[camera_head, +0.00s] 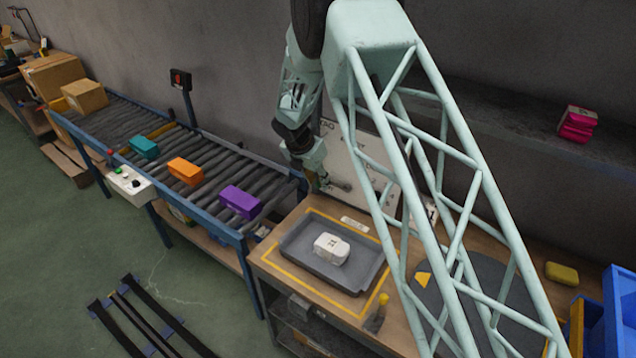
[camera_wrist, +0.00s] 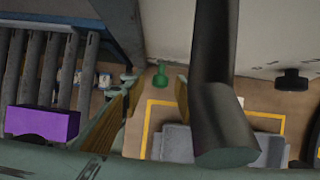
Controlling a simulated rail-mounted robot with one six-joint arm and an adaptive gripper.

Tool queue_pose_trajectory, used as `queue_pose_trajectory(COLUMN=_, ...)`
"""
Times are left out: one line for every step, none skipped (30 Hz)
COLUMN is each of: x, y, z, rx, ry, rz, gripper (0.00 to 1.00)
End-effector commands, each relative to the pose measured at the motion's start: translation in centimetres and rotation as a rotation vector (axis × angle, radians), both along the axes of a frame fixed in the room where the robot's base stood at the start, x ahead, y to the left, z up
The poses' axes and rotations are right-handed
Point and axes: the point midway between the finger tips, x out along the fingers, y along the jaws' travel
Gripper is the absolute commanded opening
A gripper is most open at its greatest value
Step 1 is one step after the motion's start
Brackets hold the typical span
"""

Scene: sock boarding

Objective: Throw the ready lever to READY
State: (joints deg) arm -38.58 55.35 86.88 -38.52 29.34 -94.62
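A green knob (camera_wrist: 160,75), which looks like the ready lever's handle, shows in the wrist view at the foot of the pale upright panel (camera_wrist: 270,35). My gripper (camera_wrist: 156,95) is open, with one finger to the left of the knob and one to the right in that view. I cannot tell whether either finger touches it. In the head view my gripper (camera_head: 323,184) is low in front of the white panel (camera_head: 350,155), at the back of the workbench. The knob cannot be made out there, and no READY marking is legible.
A grey tray (camera_head: 300,254) with a white block (camera_head: 331,248) sits on the bench in front of the gripper. The roller conveyor (camera_head: 190,145) with a purple box (camera_head: 240,202) is to the left. A black knob (camera_wrist: 292,80) sticks out from the panel to the right.

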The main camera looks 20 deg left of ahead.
Motion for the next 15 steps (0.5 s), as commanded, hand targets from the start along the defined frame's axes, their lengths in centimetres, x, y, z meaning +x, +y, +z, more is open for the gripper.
queue_pose_trajectory(x=0.1, y=-0.05, z=-0.32, rx=0.0, ry=0.0, rz=0.0, gripper=0.29)
queue_pose_trajectory(x=0.15, y=-0.06, z=-0.44, rx=0.0, ry=0.0, rz=0.0, gripper=0.29)
queue_pose_trajectory(x=0.2, y=-0.07, z=-0.57, rx=0.0, ry=0.0, rz=0.0, gripper=0.29)
queue_pose_trajectory(x=0.24, y=-0.07, z=-0.65, rx=0.0, ry=0.0, rz=0.0, gripper=0.29)
queue_pose_trajectory(x=0.27, y=-0.08, z=-0.7, rx=0.0, ry=0.0, rz=0.0, gripper=0.29)
queue_pose_trajectory(x=0.29, y=-0.08, z=-0.74, rx=0.0, ry=0.0, rz=0.0, gripper=0.29)
queue_pose_trajectory(x=0.31, y=-0.09, z=-0.77, rx=0.0, ry=0.0, rz=0.0, gripper=0.29)
queue_pose_trajectory(x=0.31, y=-0.09, z=-0.79, rx=0.0, ry=0.0, rz=0.0, gripper=0.29)
queue_pose_trajectory(x=0.32, y=-0.09, z=-0.79, rx=0.0, ry=0.0, rz=0.0, gripper=0.29)
queue_pose_trajectory(x=0.32, y=-0.09, z=-0.79, rx=0.0, ry=0.0, rz=0.0, gripper=0.29)
queue_pose_trajectory(x=0.32, y=-0.09, z=-0.79, rx=0.0, ry=0.0, rz=0.0, gripper=0.29)
queue_pose_trajectory(x=0.32, y=-0.09, z=-0.79, rx=0.0, ry=0.0, rz=0.0, gripper=0.29)
queue_pose_trajectory(x=0.32, y=-0.09, z=-0.79, rx=0.0, ry=0.0, rz=0.0, gripper=0.29)
queue_pose_trajectory(x=0.31, y=-0.1, z=-0.79, rx=0.0, ry=0.0, rz=0.0, gripper=0.29)
queue_pose_trajectory(x=0.31, y=-0.1, z=-0.79, rx=0.0, ry=0.0, rz=0.0, gripper=0.29)
